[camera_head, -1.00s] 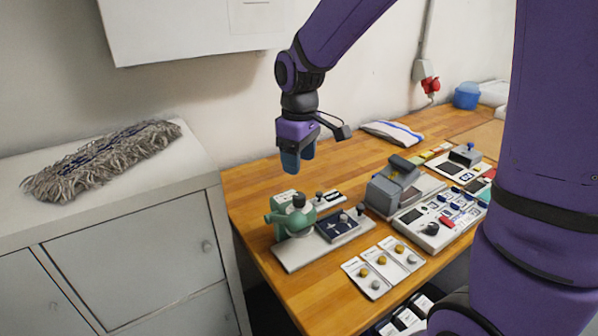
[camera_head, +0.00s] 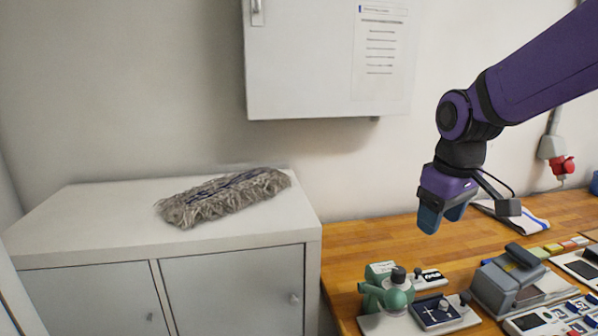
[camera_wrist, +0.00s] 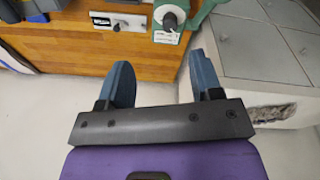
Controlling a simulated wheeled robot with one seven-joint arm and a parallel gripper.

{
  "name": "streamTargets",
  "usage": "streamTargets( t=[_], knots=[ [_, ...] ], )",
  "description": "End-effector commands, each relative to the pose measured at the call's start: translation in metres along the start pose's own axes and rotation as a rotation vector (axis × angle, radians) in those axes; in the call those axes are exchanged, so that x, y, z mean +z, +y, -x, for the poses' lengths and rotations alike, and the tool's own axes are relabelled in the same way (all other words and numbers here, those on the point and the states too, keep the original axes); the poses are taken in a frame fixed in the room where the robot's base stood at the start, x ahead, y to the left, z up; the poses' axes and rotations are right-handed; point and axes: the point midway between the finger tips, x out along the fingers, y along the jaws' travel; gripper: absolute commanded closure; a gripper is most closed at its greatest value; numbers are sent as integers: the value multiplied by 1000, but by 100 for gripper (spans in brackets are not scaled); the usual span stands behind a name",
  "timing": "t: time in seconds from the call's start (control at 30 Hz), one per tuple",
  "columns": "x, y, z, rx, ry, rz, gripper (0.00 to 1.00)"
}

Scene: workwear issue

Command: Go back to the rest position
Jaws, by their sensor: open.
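My gripper (camera_head: 442,218) hangs from my purple arm above the wooden workbench (camera_head: 385,245) in the head view, its blue fingers pointing down. It is open and empty. In the wrist view my gripper (camera_wrist: 160,82) shows its two fingers apart with nothing between them. Below it on the bench stands a green device with a black knob (camera_head: 395,290), which also shows in the wrist view (camera_wrist: 185,14). My gripper is clear of the device and of the bench top.
A white cabinet (camera_head: 235,285) with a grey mop head (camera_head: 225,197) on top stands at the left. A wall cabinet (camera_head: 300,70) hangs above. A grey machine (camera_head: 508,280) and panels crowd the bench's right. A striped cloth (camera_head: 515,215) lies behind. A red plug (camera_head: 562,166) is on the wall.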

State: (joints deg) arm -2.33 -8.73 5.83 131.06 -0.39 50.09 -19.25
Motion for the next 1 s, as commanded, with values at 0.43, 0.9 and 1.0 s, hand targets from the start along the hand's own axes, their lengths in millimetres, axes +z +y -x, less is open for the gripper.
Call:
streamTargets(
  t=[0.43, 0.9, 1.0],
  knots=[
    [103, -12, 68, 70, 204, -308, 41],
    [159, -26, 82, 75, 323, -481, 41],
    [160, -26, 82, 75, 324, -482, 41]
  ],
)
